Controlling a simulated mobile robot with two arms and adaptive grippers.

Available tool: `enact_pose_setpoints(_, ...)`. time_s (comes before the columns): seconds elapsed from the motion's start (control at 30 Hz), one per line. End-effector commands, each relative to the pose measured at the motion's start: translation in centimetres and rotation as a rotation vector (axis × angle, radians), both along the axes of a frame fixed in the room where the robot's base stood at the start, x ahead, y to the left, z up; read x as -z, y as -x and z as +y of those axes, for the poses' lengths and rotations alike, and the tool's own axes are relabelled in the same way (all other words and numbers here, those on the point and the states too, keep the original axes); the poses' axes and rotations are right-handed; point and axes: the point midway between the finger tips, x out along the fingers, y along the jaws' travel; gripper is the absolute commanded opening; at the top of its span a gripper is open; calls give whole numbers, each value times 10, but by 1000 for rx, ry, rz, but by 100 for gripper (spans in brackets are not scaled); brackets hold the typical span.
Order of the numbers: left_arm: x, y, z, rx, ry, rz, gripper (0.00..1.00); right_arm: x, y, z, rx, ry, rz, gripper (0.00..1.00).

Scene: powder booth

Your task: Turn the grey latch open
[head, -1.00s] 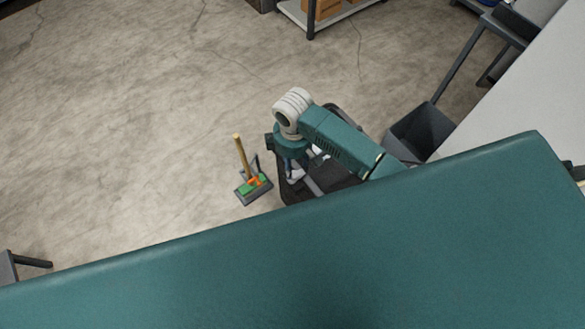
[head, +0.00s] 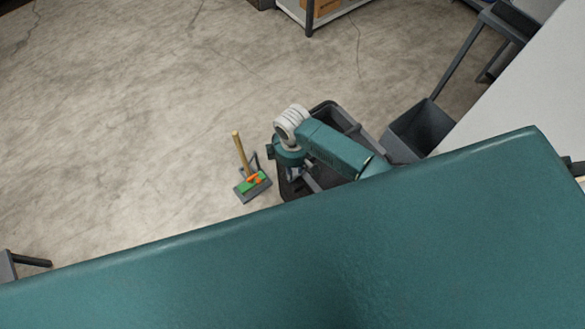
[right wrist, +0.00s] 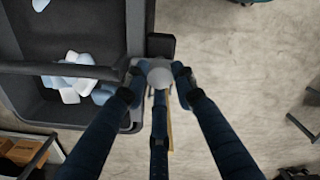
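The grey latch (right wrist: 160,77) shows in the right wrist view as a pale rounded knob at the outer edge of a dark bin (right wrist: 100,124). My right gripper (right wrist: 158,82) has its dark blue fingers around the knob, with the tips bent inward close to it. I cannot tell whether the tips press on it. In the head view the right gripper (head: 293,172) is small and partly hidden under my wrist, at the left side of the bin (head: 282,190); the latch is hidden there. My left gripper is not in view.
White-blue pieces (right wrist: 75,78) lie in the bin, and a dark bar (right wrist: 60,69) crosses above it. A dustpan with a wooden-handled brush (head: 251,184) stands on the floor left of the bin. A grey hopper (head: 420,132) is at right. The floor left is open.

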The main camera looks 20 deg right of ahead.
Motion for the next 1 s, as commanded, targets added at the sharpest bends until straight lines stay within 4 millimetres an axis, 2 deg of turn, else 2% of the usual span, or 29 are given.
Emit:
enact_pose_setpoints(0.27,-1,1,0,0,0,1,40,-1,-1,0,-16,-1,-2,0)
enact_pose_setpoints(0.47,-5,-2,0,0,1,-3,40,-2,-1,0,-95,0,-1,0)
enact_pose_setpoints(1.0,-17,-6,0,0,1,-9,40,-2,-1,1,-566,-1,-1,0)
